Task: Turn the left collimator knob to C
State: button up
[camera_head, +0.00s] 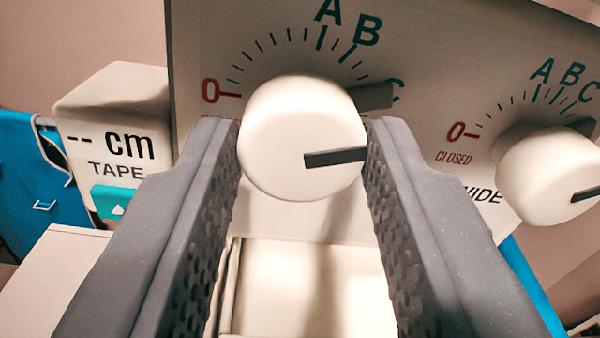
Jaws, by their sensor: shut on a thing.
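The left collimator knob (290,120) is a round cream knob on a pale panel. A dark line on its face points right and very slightly up. A grey tab beside the knob's upper right reaches toward the C mark (397,91) and partly covers it. The scale around it shows a red 0 (210,91) at left, then A (328,10) and B (368,30). My gripper (304,133) has one grey finger on each side of the knob, shut on it. The fingers hide the lower sides of the dial.
A second cream knob (545,165) with a similar 0, A, B, C scale stands at the right. A tape box (120,115) reading "-- cm" is at the left. A blue surface (35,190) lies beyond it.

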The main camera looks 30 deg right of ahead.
jog(key=o, duration=1)
jog(key=shift+c, duration=0.2)
jog(key=shift+s, duration=0.15)
jog(key=b+v, duration=0.2)
jog(key=v, duration=1.1)
jog(key=shift+s+b, duration=0.2)
jog(key=shift+b, duration=0.15)
jog(key=shift+a, duration=0.1)
jog(key=s+a+f+g+y+b, duration=0.1)
jog(key=s+a+f+y+b, duration=0.1)
jog(key=s, duration=0.6)
jog(key=s+a+f+n+g+y+b, duration=0.1)
jog(key=s+a+f+y+b, duration=0.1)
jog(key=s+f, duration=0.4)
jog(key=s+y+b, duration=0.1)
jog(key=s+b, duration=0.1)
jog(key=s, duration=0.1)
jog(key=shift+s+a+f+b, duration=0.25)
jog(key=shift+b, duration=0.05)
